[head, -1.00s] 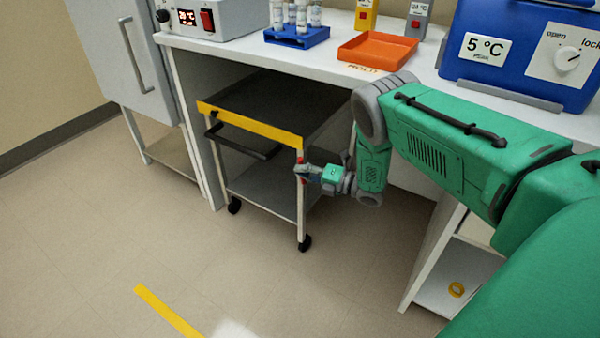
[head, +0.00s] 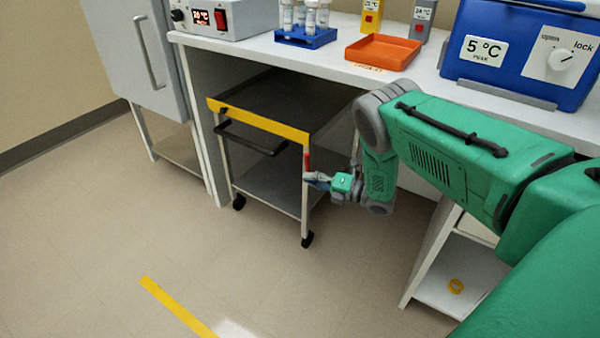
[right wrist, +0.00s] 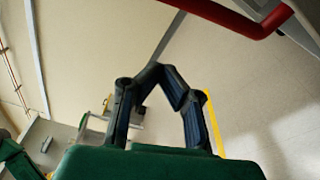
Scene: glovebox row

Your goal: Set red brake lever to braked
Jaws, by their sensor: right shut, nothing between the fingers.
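The red brake lever (head: 307,162) is on the right front post of the cart (head: 258,122), just below its yellow front edge. It looks roughly upright in the head view. In the right wrist view a red bar (right wrist: 238,20), apparently the lever, crosses the top right, apart from the fingertips. My right gripper (head: 312,179) is at the lever's lower end, close beside the post. I cannot tell if it touches. In the right wrist view its dark fingers (right wrist: 160,70) are closed together and empty. My left gripper is not in view.
The cart stands on wheels under the white bench (head: 345,70). On the bench are an orange tray (head: 383,54), a blue tube rack (head: 305,39) and a blue box (head: 515,75). A grey cabinet (head: 130,60) is at left. The front floor is clear, with a yellow strip (head: 178,308).

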